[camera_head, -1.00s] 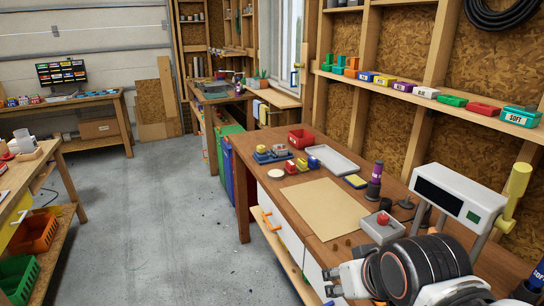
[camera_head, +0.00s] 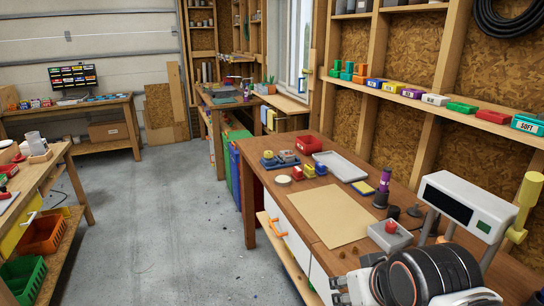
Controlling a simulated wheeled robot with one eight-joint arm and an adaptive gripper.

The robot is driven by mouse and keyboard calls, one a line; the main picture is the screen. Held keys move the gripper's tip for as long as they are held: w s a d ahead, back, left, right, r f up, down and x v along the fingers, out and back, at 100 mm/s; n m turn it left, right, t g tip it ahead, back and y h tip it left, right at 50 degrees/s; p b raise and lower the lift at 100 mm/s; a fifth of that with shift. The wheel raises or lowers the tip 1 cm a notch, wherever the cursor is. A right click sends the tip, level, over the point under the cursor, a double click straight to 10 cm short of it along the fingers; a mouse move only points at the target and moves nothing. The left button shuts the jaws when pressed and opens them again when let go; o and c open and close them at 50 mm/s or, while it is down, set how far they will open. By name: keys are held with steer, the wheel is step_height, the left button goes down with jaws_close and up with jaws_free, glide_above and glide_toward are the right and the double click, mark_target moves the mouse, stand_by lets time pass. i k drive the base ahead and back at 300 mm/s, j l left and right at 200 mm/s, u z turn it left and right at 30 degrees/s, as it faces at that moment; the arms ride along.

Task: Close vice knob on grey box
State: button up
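A small grey box (camera_head: 378,240) with a red knob (camera_head: 391,227) on top sits on the wooden workbench (camera_head: 275,187), right of the tan sheet. Whether this knob belongs to a vice cannot be told. My gripper (camera_head: 338,290) is at the bottom of the head view, in front of and below the grey box and apart from it in the picture. Its white and dark finger parts are small and partly cut by the frame edge, so its opening is unclear. My arm's dark round joint hides the bench's near right part.
A tan sheet (camera_head: 328,212) lies bare on the bench. A white tray (camera_head: 340,166), red bin (camera_head: 308,144) and purple-topped bottle (camera_head: 384,181) stand behind it. A white display unit (camera_head: 462,204) stands right of the box. The grey floor (camera_head: 165,215) at left is clear.

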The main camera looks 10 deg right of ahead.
mark_target(267, 154)
steer(key=i+j+z, duration=0.15)
steer(key=z, duration=0.35)
steer(key=i+j+z, duration=0.1)
steer(key=j+z, duration=0.35)
steer(key=i+j+z, duration=0.1)
steer(key=z, duration=0.4)
steer(key=j+z, duration=0.3)
steer(key=j, duration=1.85)
